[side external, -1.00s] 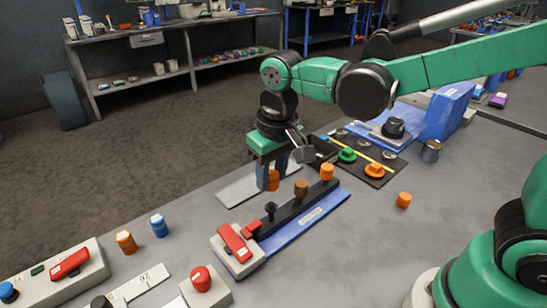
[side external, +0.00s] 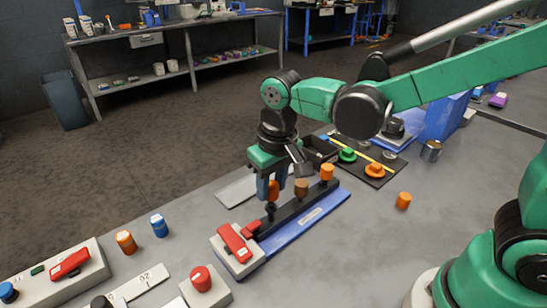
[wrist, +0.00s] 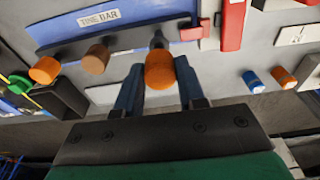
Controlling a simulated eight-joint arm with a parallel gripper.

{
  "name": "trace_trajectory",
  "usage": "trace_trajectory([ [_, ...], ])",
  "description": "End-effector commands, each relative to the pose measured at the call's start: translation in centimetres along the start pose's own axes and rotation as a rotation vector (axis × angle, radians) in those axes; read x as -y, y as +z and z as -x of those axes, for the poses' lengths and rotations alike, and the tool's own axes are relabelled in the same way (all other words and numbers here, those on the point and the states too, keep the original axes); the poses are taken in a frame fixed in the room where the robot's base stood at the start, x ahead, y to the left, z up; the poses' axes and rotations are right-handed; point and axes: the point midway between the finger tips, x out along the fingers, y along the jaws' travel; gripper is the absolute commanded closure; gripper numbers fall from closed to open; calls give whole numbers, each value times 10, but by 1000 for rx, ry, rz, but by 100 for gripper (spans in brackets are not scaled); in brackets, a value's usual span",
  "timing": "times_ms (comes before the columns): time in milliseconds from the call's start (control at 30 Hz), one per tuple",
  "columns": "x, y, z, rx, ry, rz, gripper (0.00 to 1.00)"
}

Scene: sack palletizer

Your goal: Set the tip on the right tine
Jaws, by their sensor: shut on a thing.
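The tine bar (side external: 312,216) is a blue base with a black rail, also seen in the wrist view (wrist: 135,12). An orange tip (side external: 327,172) and a brown tip (side external: 301,187) sit on two of its tines. The third tine (side external: 270,211) is black and bare, at the right in the wrist view (wrist: 158,39). My gripper (side external: 268,190) is shut on another orange tip (wrist: 160,70). In the side view the held tip appears just above the bare tine; I cannot tell whether they touch.
A red clamp block (side external: 234,242) stands at the bar's near end. Orange (side external: 126,242) and blue (side external: 159,226) cylinders stand to the left, and a loose orange piece (side external: 403,200) to the right. A black tray with coloured knobs (side external: 375,171) lies behind.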

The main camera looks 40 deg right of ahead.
Motion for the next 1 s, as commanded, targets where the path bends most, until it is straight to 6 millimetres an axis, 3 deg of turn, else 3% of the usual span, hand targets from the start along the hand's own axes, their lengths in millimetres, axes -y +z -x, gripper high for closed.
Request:
trace_trajectory([
  [1000, 0, 1, -10, 0, 0, 0, 100],
])
